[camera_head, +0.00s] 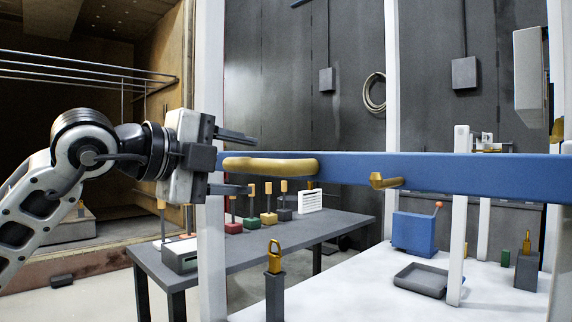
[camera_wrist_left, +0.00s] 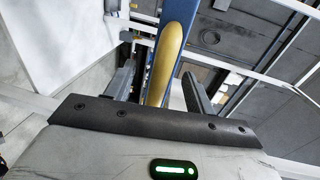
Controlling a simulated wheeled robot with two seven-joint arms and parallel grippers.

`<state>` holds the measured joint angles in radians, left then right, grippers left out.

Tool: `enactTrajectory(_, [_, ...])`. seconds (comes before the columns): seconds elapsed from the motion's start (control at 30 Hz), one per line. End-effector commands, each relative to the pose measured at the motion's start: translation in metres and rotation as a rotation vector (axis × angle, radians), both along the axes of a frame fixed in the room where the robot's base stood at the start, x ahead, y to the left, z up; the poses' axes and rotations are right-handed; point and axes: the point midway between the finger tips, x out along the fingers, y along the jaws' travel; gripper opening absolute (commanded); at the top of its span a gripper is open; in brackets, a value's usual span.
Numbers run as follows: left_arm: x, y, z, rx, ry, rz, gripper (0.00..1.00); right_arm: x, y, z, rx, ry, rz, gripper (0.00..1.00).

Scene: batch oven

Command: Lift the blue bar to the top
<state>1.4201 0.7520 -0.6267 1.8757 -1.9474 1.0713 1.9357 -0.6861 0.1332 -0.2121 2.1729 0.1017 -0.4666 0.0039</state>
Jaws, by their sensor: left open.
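The blue bar (camera_head: 450,173) runs level across the right half of the head view, in front of white posts. A yellow padded grip (camera_head: 285,166) sits on its left part, and a small brass piece (camera_head: 385,181) is on its face further right. My left gripper (camera_head: 238,163) is open at the grip's left end, one finger above its height and one below. In the left wrist view, the yellow grip (camera_wrist_left: 163,65) on the blue bar (camera_wrist_left: 181,12) shows between the open fingers of my left gripper (camera_wrist_left: 158,75). Contact cannot be told. My right gripper is not in view.
A white post (camera_head: 211,240) stands just behind my left gripper. A grey table (camera_head: 340,228) holds several coloured blocks with wooden handles. On the white surface at right are a blue box (camera_head: 414,232) and a grey tray (camera_head: 421,279). An open chamber with rails (camera_head: 80,70) is at left.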

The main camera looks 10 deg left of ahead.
Motion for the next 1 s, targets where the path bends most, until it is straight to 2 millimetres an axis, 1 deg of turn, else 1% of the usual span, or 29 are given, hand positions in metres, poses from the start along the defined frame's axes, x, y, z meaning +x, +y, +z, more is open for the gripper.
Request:
enactTrajectory(0.03, [0.000, 0.000, 0.000, 0.000, 0.000, 0.000, 0.49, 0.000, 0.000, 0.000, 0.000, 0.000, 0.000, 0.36])
enactTrajectory(0.07, [0.000, 0.000, 0.000, 0.000, 0.000, 0.000, 0.41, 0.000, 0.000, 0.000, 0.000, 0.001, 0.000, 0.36])
enactTrajectory(0.1, [0.000, 0.000, 0.000, 0.000, 0.000, 0.000, 0.29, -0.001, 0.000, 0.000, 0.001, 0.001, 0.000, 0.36])
enactTrajectory(0.17, [0.000, 0.000, 0.000, 0.001, 0.001, 0.000, 0.13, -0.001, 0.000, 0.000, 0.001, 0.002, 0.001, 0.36])
enactTrajectory(0.2, [0.000, 0.000, 0.000, 0.000, 0.000, 0.000, 0.02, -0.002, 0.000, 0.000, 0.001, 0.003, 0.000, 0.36])
enactTrajectory(0.23, [0.000, 0.000, 0.000, 0.000, 0.000, 0.000, 0.00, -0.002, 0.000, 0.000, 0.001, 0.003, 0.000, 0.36])
enactTrajectory(0.47, [0.000, 0.000, 0.003, 0.000, 0.000, 0.000, 0.00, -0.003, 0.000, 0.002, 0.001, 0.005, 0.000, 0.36])
enactTrajectory(1.0, [-0.001, 0.001, 0.034, -0.007, -0.009, 0.001, 0.00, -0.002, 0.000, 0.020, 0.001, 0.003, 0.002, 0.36])
